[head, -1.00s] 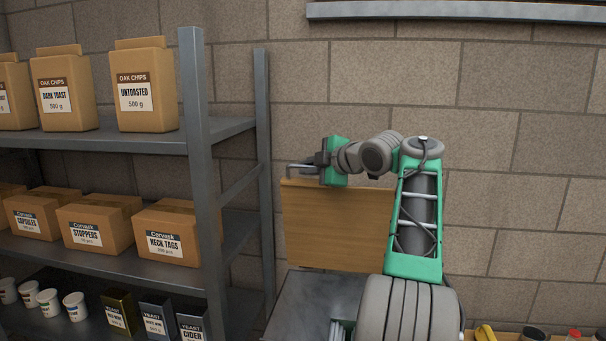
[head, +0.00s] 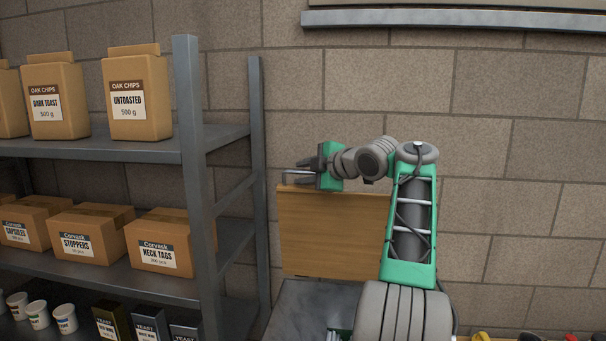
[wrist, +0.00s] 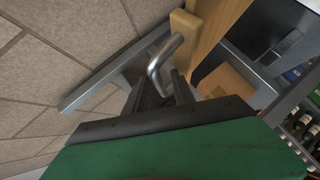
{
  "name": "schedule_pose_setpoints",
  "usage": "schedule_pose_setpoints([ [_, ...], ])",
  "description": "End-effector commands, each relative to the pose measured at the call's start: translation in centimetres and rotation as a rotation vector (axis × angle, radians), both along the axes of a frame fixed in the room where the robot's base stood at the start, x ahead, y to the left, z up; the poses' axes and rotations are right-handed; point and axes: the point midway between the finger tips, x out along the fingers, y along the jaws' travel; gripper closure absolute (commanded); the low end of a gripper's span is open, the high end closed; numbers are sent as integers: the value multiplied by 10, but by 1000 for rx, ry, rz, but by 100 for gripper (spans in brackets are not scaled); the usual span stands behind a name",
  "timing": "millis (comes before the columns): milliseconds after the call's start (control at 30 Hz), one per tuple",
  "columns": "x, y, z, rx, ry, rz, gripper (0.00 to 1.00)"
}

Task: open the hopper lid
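The hopper lid (head: 335,232) is a wooden panel standing upright at the back of the grey metal hopper (head: 308,305) in the head view. Its metal bar handle (head: 290,173) sticks out at the upper left edge. My gripper (head: 303,174) is at the handle, with its dark fingers spread on either side of the bar. In the wrist view the bent handle (wrist: 160,66) shows between the fingertips (wrist: 158,88), with gaps beside it. The lid's wooden edge (wrist: 210,25) lies just beyond. The hopper's inside is mostly hidden by my arm.
A metal shelf rack (head: 195,180) stands close on the left, with oak chip bags (head: 137,100), cardboard boxes (head: 165,243) and small cups. A brick wall (head: 500,190) is behind, with a metal ledge (head: 450,20) high up. Small items sit at the lower right.

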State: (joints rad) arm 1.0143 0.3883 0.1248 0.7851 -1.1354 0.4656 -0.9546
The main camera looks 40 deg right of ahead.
Motion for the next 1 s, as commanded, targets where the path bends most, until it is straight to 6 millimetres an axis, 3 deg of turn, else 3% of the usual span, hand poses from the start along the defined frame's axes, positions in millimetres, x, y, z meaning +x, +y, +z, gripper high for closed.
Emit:
schedule_pose_setpoints([
  [167, -4, -1, -1, 1, 2, -3, 68],
  [500, -62, -1, 21, -2, 0, -2, 68],
  [600, -71, 0, 25, -1, 1, 1, 68],
  [867, -73, 1, 26, 0, 0, 2, 68],
  [1000, -61, 17, 24, 47, 8, -8, 80],
])
